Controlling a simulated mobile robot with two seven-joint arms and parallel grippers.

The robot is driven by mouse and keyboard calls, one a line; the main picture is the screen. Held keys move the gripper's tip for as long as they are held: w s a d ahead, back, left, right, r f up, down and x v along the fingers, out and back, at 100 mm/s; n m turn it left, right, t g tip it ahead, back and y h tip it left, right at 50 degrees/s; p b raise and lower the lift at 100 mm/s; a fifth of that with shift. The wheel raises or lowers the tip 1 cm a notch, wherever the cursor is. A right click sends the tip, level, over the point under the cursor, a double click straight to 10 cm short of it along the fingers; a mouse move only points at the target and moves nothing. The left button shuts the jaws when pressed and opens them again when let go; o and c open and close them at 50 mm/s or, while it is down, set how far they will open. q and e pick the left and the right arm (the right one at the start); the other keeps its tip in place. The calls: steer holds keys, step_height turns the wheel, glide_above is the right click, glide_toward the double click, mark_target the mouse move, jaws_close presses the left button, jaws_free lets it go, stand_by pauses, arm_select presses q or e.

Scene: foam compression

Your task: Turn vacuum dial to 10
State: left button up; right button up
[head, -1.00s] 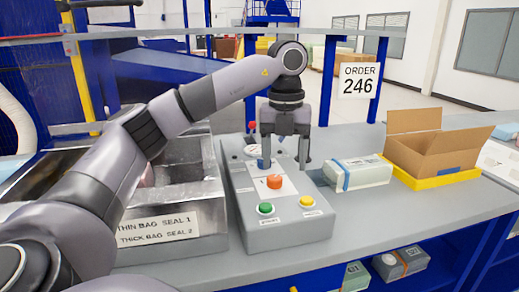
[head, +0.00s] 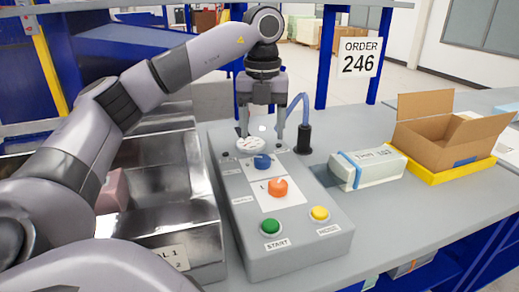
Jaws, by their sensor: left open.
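The grey control box (head: 290,229) stands on the bench in mid-view. On its top are a white round gauge-like disc (head: 249,146) at the back, a blue knob (head: 262,162), an orange-red knob (head: 278,187), a green START button (head: 270,227) and a yellow button (head: 319,214). The small labels and scale marks are too small to read, so I cannot tell which knob is the vacuum dial or its setting. My left gripper (head: 262,137) points down, open and empty, over the back of the box near the white disc, behind the blue knob. My right gripper is not in view.
A steel chamber (head: 170,215) is left of the box, under my left arm. A black holder with a blue hose (head: 303,138) stands behind right. A white package (head: 367,167) and an open carton (head: 425,140) on a yellow tray (head: 458,171) are to the right.

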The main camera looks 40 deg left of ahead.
mark_target(262, 158)
arm_select(q)
step_height(262, 158, down, 7)
steer(key=shift+r, duration=0.1)
stand_by(0.3)
steer(key=c, duration=1.1)
